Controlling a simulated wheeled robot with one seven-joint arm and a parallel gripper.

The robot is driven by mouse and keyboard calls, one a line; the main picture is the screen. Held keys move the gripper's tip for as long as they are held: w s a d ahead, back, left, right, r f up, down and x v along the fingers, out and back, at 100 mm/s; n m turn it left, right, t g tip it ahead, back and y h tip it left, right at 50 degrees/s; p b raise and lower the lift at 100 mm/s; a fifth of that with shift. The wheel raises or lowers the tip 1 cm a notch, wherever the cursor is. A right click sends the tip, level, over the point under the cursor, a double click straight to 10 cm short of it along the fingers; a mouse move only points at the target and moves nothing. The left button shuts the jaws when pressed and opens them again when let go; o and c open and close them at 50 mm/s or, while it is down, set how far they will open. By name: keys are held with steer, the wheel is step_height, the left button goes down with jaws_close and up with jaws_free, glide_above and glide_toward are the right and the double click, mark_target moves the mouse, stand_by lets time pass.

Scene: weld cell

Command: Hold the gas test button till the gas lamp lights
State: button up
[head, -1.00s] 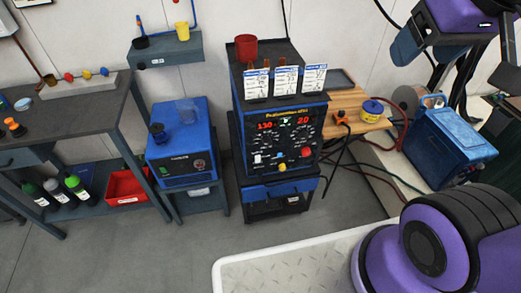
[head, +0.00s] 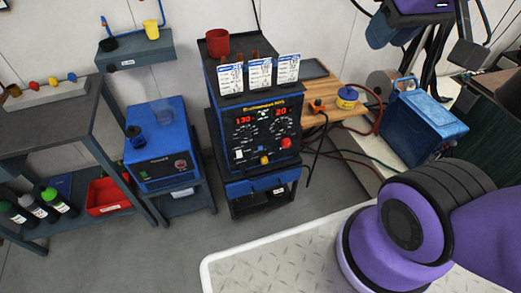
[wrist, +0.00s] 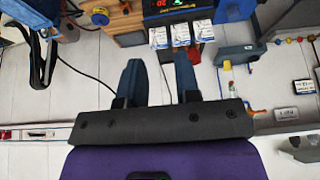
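The welding power source (head: 261,132), a dark box with blue trim, faces me in the head view. Its front panel has red digits reading about 130 and 20, dials, a white switch, a red knob (head: 286,143) and a yellow button (head: 264,160). A small green light shows between the digits; labels are too small to read, so I cannot tell the gas test button or gas lamp. In the wrist view the machine (wrist: 165,10) is upside down at the top edge. My gripper (wrist: 158,75) is open and empty, its two dark fingers apart and clear of the machine.
Three white cards (head: 260,75) and a red cup (head: 217,42) are on the machine's top. A blue cooler unit (head: 160,145) stands left of it. A wooden shelf (head: 330,98) and a blue box (head: 425,125) are to the right.

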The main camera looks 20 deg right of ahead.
jaws_close()
stand_by(1.4)
